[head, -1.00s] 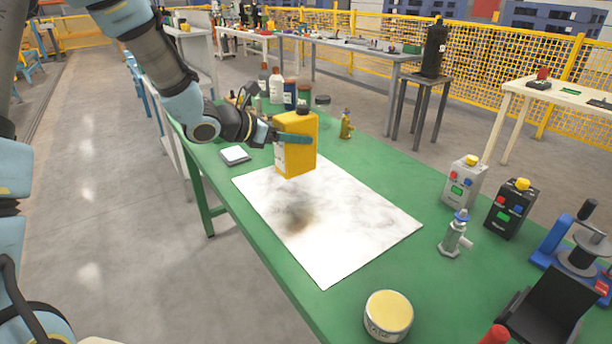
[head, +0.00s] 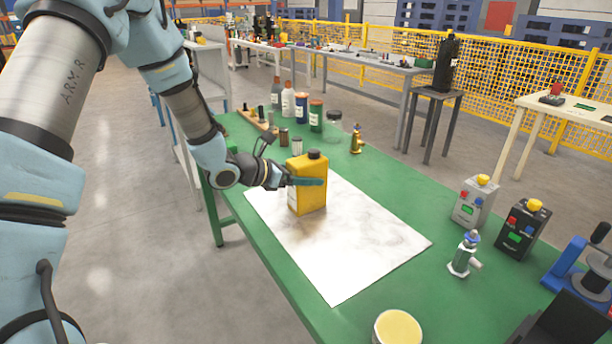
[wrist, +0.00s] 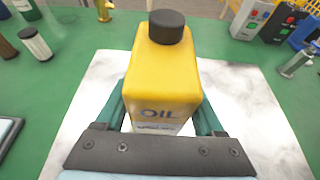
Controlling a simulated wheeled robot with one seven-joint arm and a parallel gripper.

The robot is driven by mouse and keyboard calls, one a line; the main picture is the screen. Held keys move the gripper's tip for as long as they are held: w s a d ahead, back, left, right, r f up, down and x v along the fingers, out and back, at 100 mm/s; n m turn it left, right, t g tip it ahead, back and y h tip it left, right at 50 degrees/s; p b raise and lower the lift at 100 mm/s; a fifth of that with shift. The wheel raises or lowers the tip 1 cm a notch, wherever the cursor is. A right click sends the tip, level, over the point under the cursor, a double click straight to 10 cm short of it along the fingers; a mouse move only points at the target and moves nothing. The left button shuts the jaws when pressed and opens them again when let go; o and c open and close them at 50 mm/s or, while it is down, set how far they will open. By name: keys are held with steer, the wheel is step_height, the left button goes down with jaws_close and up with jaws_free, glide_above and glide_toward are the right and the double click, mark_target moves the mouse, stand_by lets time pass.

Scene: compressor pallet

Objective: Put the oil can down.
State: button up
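The yellow oil can (head: 308,190) with a dark cap is upright over the far left part of the white marbled sheet (head: 365,245) on the green table. Its base appears to touch the sheet or hang very close above it; I cannot tell which. My gripper (head: 308,181) is shut on the can, with its green fingers along both sides. In the wrist view the oil can (wrist: 165,75) stands between the two fingers, its "OIL" label facing the camera. The can's lower part is hidden there by my gripper.
Bottles and jars (head: 302,108) stand behind the can, with a brass fitting (head: 357,139) to their right. Two control boxes (head: 474,201) and a silver valve (head: 465,254) stand at the right. A round tin (head: 398,328) is at the front. The sheet's near half is clear.

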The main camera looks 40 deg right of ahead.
steer(key=o, duration=0.4)
steer(key=shift+o, duration=0.2)
steer(key=shift+r, duration=0.1)
steer(key=b+v, duration=0.2)
steer(key=v, duration=1)
steer(key=s+a+m+t+y, duration=0.1)
steer(key=a+m+y, duration=0.5)
steer(key=a, duration=1.2)
steer(key=s+a+m+t+y, duration=0.1)
steer(key=s+a+m+y, duration=0.1)
steer(key=a+m+y, duration=0.5)
steer(key=a+m, duration=0.5)
steer(key=a, duration=0.6)
steer(key=shift+f+m, duration=0.25)
steer(key=shift+m, duration=0.05)
steer(key=shift+s+a, duration=0.1)
